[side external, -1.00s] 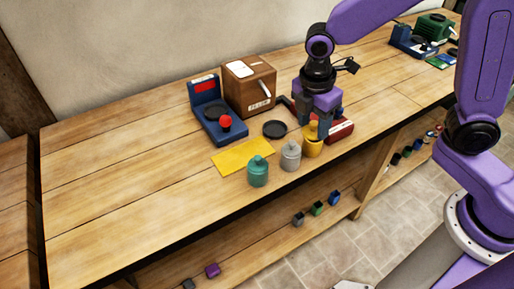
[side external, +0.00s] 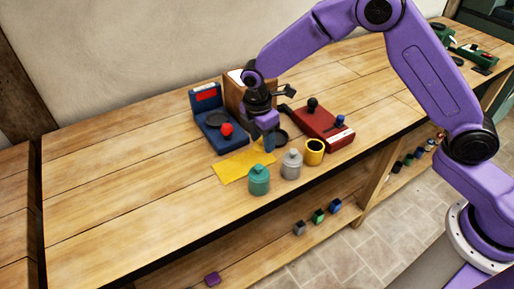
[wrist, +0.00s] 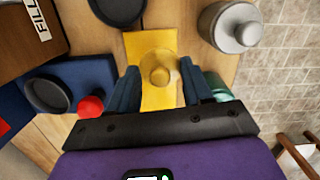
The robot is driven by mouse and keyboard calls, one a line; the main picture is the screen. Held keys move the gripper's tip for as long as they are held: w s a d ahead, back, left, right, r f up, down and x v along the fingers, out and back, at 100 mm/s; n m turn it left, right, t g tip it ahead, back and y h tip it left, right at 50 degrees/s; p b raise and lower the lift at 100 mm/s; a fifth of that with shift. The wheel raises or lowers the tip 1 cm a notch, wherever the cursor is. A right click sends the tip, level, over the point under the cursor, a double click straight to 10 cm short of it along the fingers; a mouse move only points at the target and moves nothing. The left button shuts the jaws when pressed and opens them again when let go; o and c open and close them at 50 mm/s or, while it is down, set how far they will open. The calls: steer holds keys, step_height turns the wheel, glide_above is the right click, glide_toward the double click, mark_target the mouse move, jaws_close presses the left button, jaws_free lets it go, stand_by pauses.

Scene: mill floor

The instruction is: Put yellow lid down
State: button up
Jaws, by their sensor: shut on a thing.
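The yellow lid (wrist: 159,66) is between the fingers of my gripper (wrist: 160,74), which is shut on it, in the wrist view. In the side view my gripper (side external: 268,145) is over the right end of the flat yellow mat (side external: 232,169), with the lid mostly hidden by the fingers. The mat also shows below the lid in the wrist view (wrist: 137,42). I cannot tell whether the lid touches the mat. The yellow jar (side external: 314,153) stands open to the right, without a lid.
A lidded grey jar (side external: 291,166) and a lidded teal jar (side external: 259,182) stand near the mat's front. A blue scale-like device (side external: 213,134) with a red knob, a wooden box (side external: 235,95) and a red device (side external: 325,125) stand close behind. The bench's left part is clear.

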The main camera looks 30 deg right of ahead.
mark_target(256, 143)
steer(key=shift+w+a+f, duration=0.3)
steer(key=shift+w+f, duration=0.3)
steer(key=shift+f, duration=0.2)
steer(key=shift+w+f, duration=0.15)
steer(key=shift+f, duration=1.55)
steer(key=o, duration=1)
steer(key=shift+f, duration=0.15)
steer(key=shift+a+r, duration=0.25)
steer(key=shift+r, duration=1.8)
steer(key=shift+a+r, duration=0.25)
steer(key=shift+r, duration=1.8)
steer(key=shift+a+r, duration=0.25)
steer(key=shift+r, duration=1.8)
